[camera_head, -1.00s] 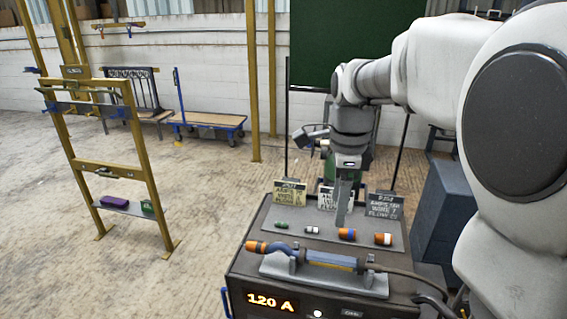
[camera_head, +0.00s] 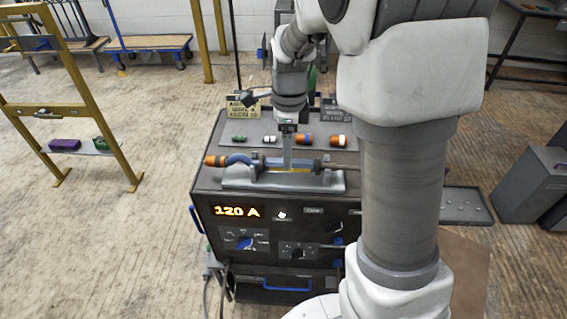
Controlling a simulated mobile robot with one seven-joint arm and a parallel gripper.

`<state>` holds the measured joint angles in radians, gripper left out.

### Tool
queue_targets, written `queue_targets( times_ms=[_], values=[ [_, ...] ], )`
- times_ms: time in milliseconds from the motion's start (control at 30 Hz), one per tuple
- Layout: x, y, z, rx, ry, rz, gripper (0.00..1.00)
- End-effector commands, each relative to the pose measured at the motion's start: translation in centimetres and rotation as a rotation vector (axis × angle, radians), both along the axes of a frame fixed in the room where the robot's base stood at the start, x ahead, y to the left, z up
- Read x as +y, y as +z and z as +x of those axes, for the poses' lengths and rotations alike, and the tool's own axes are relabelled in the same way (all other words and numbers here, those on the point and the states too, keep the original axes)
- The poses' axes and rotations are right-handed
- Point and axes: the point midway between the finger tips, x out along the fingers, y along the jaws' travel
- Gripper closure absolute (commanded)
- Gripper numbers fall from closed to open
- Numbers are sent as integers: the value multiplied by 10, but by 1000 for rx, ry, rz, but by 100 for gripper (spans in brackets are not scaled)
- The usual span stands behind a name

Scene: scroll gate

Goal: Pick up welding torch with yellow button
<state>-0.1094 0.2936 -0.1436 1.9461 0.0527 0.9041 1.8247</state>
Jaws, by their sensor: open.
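The welding torch (camera_head: 240,159) lies across a grey cradle (camera_head: 240,180) on top of the welding machine (camera_head: 205,182). It has an orange nozzle at its left end and a blue handle, with a yellow strip visible low along the middle. A dark cable runs from its right end. My gripper (camera_head: 287,166) points down over the middle of the handle. Its fingers hide part of the handle. The gripper is open; whether the fingers touch the handle or straddle it cannot be told.
A grey tray with several small parts, such as a green one (camera_head: 239,138) and an orange one (camera_head: 304,141), lies behind the torch with standing sign cards. The machine's front shows a "120 A" display (camera_head: 236,211). A yellow frame (camera_head: 100,130) stands left; dark grey boxes (camera_head: 535,180) stand right.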

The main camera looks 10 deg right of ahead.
Motion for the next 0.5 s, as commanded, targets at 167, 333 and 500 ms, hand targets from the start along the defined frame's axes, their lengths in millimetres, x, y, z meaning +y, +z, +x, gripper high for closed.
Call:
queue_targets(
  times_ms=[167, 333, 500],
  values=[
    [2, -26, 4, 6, 0, 0, 22],
    [2, -46, 4, 4, 0, 0, 22],
    [3, -49, 5, 1, 0, 0, 22]
  ],
)
